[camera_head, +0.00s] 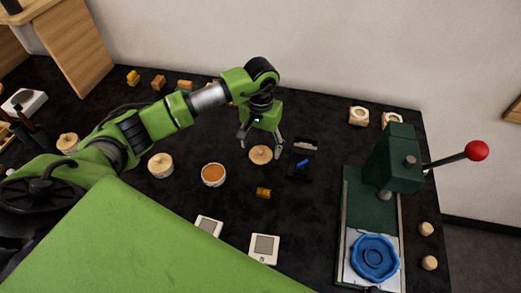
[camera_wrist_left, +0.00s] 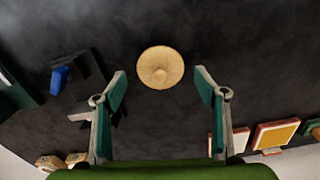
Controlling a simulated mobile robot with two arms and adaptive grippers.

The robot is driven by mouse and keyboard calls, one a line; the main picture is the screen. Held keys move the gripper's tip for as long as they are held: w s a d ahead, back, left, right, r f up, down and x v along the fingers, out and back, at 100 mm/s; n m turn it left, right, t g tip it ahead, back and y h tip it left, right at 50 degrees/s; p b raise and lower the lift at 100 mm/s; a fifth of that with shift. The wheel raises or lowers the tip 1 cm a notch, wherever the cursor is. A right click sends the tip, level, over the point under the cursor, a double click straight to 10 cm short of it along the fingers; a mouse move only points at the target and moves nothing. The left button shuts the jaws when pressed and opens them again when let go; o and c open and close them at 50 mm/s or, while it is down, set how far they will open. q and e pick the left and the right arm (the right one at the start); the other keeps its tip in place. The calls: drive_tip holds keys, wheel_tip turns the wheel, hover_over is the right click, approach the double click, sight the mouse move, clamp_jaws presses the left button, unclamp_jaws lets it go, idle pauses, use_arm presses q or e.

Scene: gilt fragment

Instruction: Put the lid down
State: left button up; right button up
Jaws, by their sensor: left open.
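A round, pale wooden lid (camera_head: 260,155) with a small knob lies on the black table, a little beyond my left gripper's fingers. It also shows in the left wrist view (camera_wrist_left: 160,67), ahead of the fingertips and centred between them. My left gripper (camera_head: 261,140) is open and empty, and its two fingers stand apart in the left wrist view (camera_wrist_left: 160,80). An open round pot with orange-brown contents (camera_head: 213,174) stands to the left of the lid. My right gripper is not in view.
A dark holder with a blue piece (camera_head: 301,165) is right of the lid. A green press (camera_head: 390,170) with a red-knobbed lever and blue mould stands at the right. Another lidded pot (camera_head: 160,165) is at left. White-framed devices (camera_head: 264,248) lie in front.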

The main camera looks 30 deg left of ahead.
sight(261, 150)
use_arm(q)
wheel_tip(261, 150, up, 10)
drive_tip(key=b, duration=0.2)
drive_tip(key=shift+b, duration=0.4)
drive_tip(key=shift+f, duration=0.1)
